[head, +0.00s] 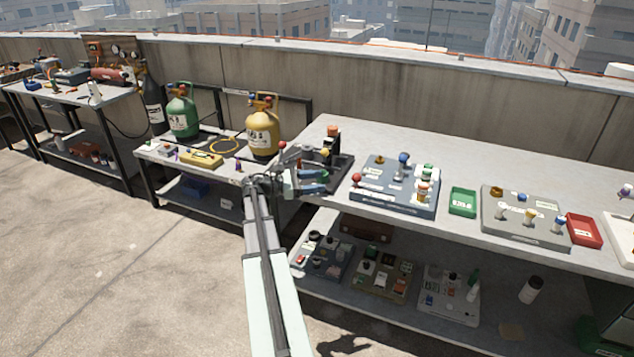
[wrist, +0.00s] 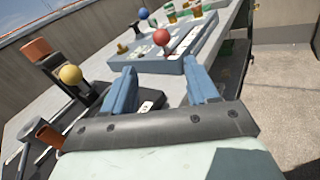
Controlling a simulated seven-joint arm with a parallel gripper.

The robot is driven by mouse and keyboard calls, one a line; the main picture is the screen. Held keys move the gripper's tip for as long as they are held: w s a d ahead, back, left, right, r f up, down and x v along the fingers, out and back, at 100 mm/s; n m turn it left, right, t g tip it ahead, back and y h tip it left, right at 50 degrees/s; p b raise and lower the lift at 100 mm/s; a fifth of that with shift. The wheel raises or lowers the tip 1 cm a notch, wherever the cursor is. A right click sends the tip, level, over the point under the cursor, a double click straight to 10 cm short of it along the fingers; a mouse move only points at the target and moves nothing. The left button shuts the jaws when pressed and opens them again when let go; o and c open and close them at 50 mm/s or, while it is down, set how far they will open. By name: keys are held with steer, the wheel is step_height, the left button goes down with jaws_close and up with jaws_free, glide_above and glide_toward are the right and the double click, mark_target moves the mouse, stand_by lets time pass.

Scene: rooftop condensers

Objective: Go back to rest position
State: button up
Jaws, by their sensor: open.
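My gripper (wrist: 162,92) is open and empty in the wrist view, with its two blue fingers apart. In the head view my gripper (head: 318,183) is over the left end of the grey workbench (head: 460,150), beside a dark stand (head: 338,168) with a yellow ball and an orange-brown cylinder. The stand's yellow ball (wrist: 70,74) is left of the fingers in the wrist view. A blue-grey board (head: 395,185) with a red ball, a blue ball and several bottles lies to the right. Its red ball (wrist: 161,37) is beyond the fingertips. Nothing is between the fingers.
A green tray (head: 463,202), a grey board (head: 525,218) and a red tray (head: 584,230) lie further right. A lower shelf (head: 400,305) holds more boards. A yellow cylinder (head: 263,127) and a green cylinder (head: 182,112) stand on the left table. Open floor (head: 120,270) is at front left.

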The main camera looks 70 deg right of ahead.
stand_by(0.3)
steer(key=w+a+f+n+t, duration=0.1)
steer(key=w+a+f+t, duration=0.25)
steer(key=a+f, duration=0.45)
steer(key=w+a+f+t, duration=0.2)
steer(key=w+a+f, duration=0.35)
steer(key=f, duration=0.55)
steer(key=a+f+t+y, duration=0.3)
steer(key=a+f, duration=1.3)
steer(key=a, duration=0.4)
steer(key=s+a+f+m+y, duration=0.1)
steer(key=s+a+f+y, duration=0.3)
steer(key=a, duration=0.6)
steer(key=s+a+f+m, duration=0.1)
steer(key=s+a+f, duration=0.1)
steer(key=a+f, duration=0.6)
steer(key=s+a+f+m+y, duration=0.1)
steer(key=s+a, duration=0.4)
steer(key=a, duration=0.3)
steer(key=s+a+m+y, duration=0.2)
steer(key=s+a, duration=0.4)
steer(key=a, duration=0.2)
steer(key=shift+f+m, duration=0.3)
steer(key=shift+f, duration=0.1)
steer(key=shift+a, duration=0.1)
